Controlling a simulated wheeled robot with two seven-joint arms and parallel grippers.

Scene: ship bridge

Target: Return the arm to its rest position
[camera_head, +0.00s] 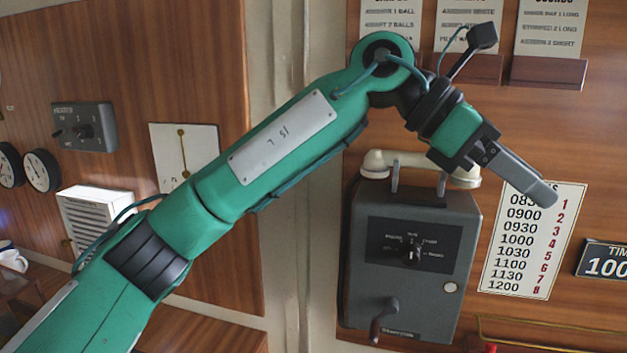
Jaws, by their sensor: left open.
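My left arm comes in from the lower left, rises to an elbow at the top middle, then bends down to the right. My left gripper (522,180) is at its end, seen from the side, with its fingers pointing down and right. It is open and nothing shows between its fingers. It is in front of the upper left part of a white timetable sheet (528,245) on the wall, and hides part of it. My right gripper is not in view.
A grey wall telephone box (408,290) with a dial, a crank and a cream handset (380,162) is below the wrist. A brass rail (550,328) runs at the lower right. A grey switch box (85,127), gauges (40,170) and a white vent box (92,215) are at the left.

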